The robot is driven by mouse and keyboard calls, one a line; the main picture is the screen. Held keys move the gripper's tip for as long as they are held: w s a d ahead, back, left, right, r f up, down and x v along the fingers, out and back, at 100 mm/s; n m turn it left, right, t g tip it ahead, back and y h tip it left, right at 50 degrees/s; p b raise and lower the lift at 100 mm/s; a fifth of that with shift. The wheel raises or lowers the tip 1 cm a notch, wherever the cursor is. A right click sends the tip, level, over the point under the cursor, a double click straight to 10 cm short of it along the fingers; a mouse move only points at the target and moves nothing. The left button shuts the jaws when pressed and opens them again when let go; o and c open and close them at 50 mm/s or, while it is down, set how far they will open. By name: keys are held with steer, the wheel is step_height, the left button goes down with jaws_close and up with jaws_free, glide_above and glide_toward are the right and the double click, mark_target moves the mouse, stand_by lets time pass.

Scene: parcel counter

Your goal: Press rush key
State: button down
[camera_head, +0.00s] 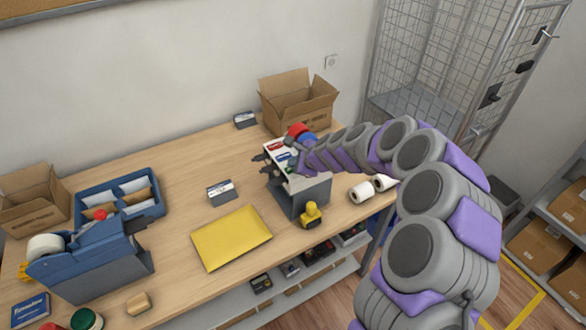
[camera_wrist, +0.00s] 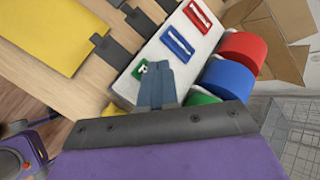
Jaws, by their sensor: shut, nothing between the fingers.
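A grey label machine (camera_head: 299,197) with a white sloped top stands near the right side of the table. In the wrist view its white top (camera_wrist: 160,50) carries a red plate (camera_wrist: 198,14), a blue plate (camera_wrist: 177,41) and a green plate (camera_wrist: 140,68). Dark tab-shaped keys (camera_wrist: 107,48) stick out from its left edge. Which key is the rush one cannot be read. My gripper (camera_wrist: 156,68) is shut and empty, its tips over the white top just beside the green plate. The arm partly hides the machine in the head view.
Red (camera_wrist: 243,48), blue (camera_wrist: 228,78) and green rolls sit along the machine's other edge. A yellow envelope (camera_head: 231,238), a small yellow-and-dark item (camera_head: 311,214), white rolls (camera_head: 361,191) and an open carton (camera_head: 298,100) are nearby.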

stand_by(0.4)
steer(key=shift+r+p, duration=0.5)
steer(key=shift+p, duration=0.05)
steer(key=shift+r, duration=0.1)
step_height(320, 180, up, 6)
steer(key=p, duration=0.5)
stand_by(0.3)
